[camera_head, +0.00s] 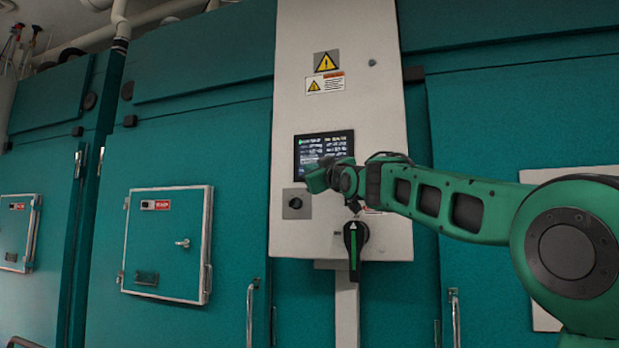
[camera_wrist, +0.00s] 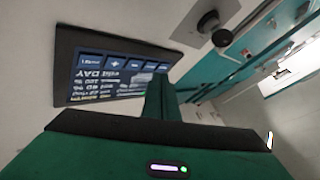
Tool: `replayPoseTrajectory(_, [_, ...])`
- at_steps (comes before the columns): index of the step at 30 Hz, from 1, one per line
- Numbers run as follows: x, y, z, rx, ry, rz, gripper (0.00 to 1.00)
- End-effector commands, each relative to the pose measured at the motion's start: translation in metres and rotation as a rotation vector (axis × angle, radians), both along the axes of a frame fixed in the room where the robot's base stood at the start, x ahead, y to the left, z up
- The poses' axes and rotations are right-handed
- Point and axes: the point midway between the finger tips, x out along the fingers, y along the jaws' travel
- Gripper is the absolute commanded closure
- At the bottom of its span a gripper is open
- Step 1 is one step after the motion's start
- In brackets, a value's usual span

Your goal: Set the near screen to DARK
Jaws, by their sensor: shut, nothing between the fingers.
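The near screen (camera_head: 322,148) is a dark display with small light text on the pale control panel; my gripper covers its lower right part in the head view. In the wrist view the screen (camera_wrist: 100,72) appears upside down and tilted, with a row of blue buttons (camera_wrist: 115,63) along one edge. The word DAY can be read in its text. My gripper (camera_wrist: 160,95) is shut and empty, its green fingers in front of the screen. I cannot tell whether the fingertips touch the glass. In the head view my gripper (camera_head: 318,178) is at the screen's lower edge.
Below the screen is a black knob on a grey plate (camera_head: 296,204), also in the wrist view (camera_wrist: 215,28). Teal chamber doors (camera_head: 185,90) flank the panel, with a small hatch (camera_head: 165,225) on the left.

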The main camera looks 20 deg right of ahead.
Motion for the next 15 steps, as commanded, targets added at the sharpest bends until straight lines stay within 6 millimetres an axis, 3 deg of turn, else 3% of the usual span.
replayPoseTrajectory(15, [0.004,-0.0051,0.0012,0.0,0.0,0.0,1.0])
